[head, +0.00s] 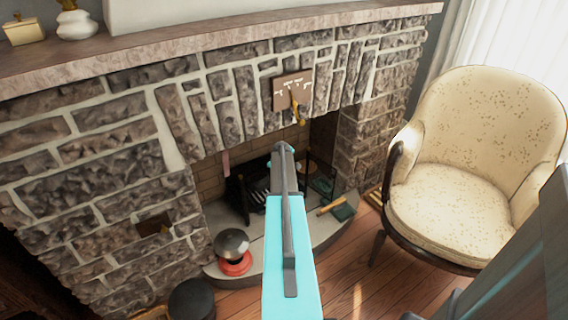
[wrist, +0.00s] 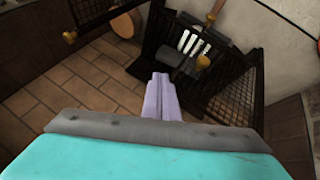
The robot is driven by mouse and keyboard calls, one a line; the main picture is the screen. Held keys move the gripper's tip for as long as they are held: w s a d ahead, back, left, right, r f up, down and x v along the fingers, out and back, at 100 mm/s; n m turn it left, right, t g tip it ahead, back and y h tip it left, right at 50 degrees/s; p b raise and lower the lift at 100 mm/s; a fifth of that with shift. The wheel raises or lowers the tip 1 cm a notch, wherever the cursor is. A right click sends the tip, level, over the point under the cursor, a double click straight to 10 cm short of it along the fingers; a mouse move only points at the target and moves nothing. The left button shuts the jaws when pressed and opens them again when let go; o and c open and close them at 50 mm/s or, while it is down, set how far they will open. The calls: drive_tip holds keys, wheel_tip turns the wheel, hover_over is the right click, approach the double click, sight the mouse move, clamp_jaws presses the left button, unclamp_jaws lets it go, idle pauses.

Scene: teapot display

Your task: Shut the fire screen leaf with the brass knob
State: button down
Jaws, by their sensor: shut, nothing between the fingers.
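In the wrist view, a dark fire screen leaf with mesh (wrist: 236,96) stands open at the right. A second mesh leaf (wrist: 92,10) shows at the top left. A brass knob (wrist: 203,62) sits near the middle right, and another small brass knob (wrist: 69,38) is at the left leaf. I cannot tell which knob the task means. My gripper (wrist: 160,78) is shut and empty, pointing between the leaves, left of the nearer knob and apart from it. In the head view my gripper (head: 283,149) reaches into the fireplace opening and hides part of the screen.
A dark grate (wrist: 178,35) stands beyond my fingertips. In the head view, a red-based pot with a dark lid (head: 233,252) sits on the hearth at left, a green-headed brush-like tool (head: 343,211) at right. A cream armchair (head: 452,205) stands right of the stone fireplace.

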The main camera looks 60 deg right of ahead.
drive_tip(key=shift+w+a, duration=0.1)
drive_tip(key=shift+a, duration=0.05)
drive_tip(key=s+r, duration=0.8)
drive_tip(key=s, duration=0.1)
drive_tip(key=shift+s, duration=0.3)
idle(0.3)
idle(0.4)
